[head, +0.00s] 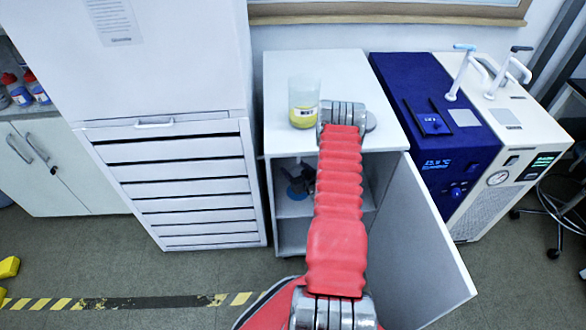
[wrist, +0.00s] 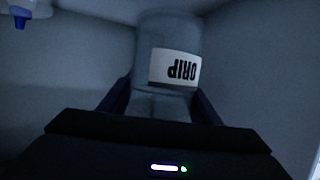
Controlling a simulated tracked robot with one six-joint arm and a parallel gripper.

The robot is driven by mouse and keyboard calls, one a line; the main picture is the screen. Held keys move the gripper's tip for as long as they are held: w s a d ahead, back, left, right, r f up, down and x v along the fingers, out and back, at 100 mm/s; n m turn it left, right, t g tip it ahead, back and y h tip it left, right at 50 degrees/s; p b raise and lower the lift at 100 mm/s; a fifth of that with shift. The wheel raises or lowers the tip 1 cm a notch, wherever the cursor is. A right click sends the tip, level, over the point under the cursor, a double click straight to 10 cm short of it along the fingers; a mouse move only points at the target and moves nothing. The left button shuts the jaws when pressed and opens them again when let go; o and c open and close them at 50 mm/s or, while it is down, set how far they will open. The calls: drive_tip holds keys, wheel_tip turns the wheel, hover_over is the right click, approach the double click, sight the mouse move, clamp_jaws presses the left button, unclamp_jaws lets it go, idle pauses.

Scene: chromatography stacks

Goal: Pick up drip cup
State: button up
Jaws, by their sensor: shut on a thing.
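In the head view my red arm reaches toward the white cabinet, and the gripper and cup are hidden behind the arm and the cabinet top.
The white cabinet (head: 285,68) has its door (head: 425,255) open to the right. A beaker of yellow liquid (head: 304,103) stands on top, close to my arm. A dark blue object (head: 298,185) sits inside on the left. A blue instrument (head: 400,75) stands at right.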

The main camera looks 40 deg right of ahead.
drive_tip(key=s+a, duration=1.1)
drive_tip(key=s, duration=0.2)
drive_tip(key=shift+s+a, duration=0.25)
drive_tip(key=shift+s, duration=0.1)
idle(0.8)
drive_tip(key=shift+s, duration=0.1)
drive_tip(key=shift+s, duration=0.1)
idle(0.7)
